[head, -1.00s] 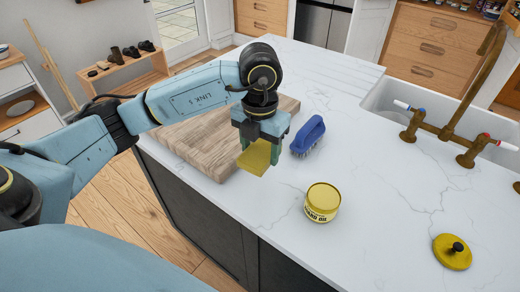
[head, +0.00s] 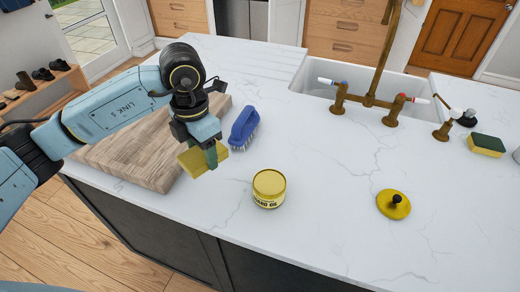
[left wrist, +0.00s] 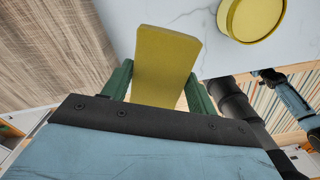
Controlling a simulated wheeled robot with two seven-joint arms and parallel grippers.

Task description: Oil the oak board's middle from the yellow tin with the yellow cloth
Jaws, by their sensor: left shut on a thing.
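My left gripper (head: 207,158) is shut on the yellow cloth (head: 190,161), a flat folded pad, held above the counter by the right edge of the oak board. The cloth also shows between the green fingers in the left wrist view (left wrist: 165,65). The thick oak board (head: 135,150) lies at the counter's left; my arm hides part of it. The round yellow tin (head: 269,190) stands upright, right of the cloth and apart from it. Its knobbed lid (head: 393,204) lies separately to the right. In the left wrist view the tin (left wrist: 252,18) is at the top right. My right gripper is out of view.
A blue brush (head: 243,128) lies between the board and the tin, close behind my gripper. A sink with brass taps (head: 370,100) is at the back, and a sponge (head: 487,145) at the right. The white counter is clear around the tin and lid.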

